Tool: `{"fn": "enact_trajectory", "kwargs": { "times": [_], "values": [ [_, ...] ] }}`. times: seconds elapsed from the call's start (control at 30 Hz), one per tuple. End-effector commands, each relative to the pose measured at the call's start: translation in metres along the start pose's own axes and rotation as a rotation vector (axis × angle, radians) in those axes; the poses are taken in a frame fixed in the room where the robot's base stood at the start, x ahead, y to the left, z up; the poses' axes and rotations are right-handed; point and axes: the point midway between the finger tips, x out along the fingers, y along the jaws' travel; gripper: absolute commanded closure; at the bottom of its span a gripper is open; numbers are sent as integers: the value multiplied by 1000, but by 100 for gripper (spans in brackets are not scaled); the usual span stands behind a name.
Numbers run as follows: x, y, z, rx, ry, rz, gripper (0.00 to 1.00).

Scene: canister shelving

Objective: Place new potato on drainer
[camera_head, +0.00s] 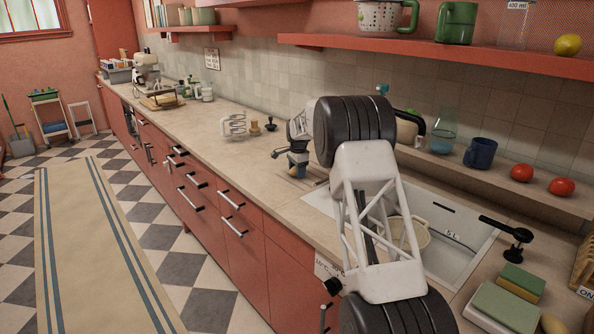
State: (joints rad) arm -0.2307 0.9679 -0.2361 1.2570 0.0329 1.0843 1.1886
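My gripper (298,168) is over the counter, left of the sink, at the end of my arm; its fingers are small and dark here, and I cannot tell whether they are open or hold anything. No potato can be made out clearly; a yellowish rounded thing (552,325) is cut off at the bottom right edge, and I cannot tell what it is. No drainer is certain: a cream bowl-like vessel (412,238) stands in the sink, partly hidden behind my arm, and a pale wire rack (232,126) stands on the counter.
The white sink (462,222) is partly behind my arm. Sponges (521,281) lie at its right, near a black tap-like handle (515,243). Two tomatoes (522,172) and a blue mug (480,153) stand on the ledge behind. The counter (185,118) farther left has free room.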

Motion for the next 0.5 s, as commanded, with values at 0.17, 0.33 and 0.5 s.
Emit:
{"fn": "enact_trajectory", "kwargs": {
  "times": [0.17, 0.33, 0.5],
  "values": [
    [0, 0, 0, 0, 0, 0, 30],
    [0, 0, 0, 0, 0, 0, 30],
    [-3, 0, 0, 0, 0, -1, 30]
  ]
}}
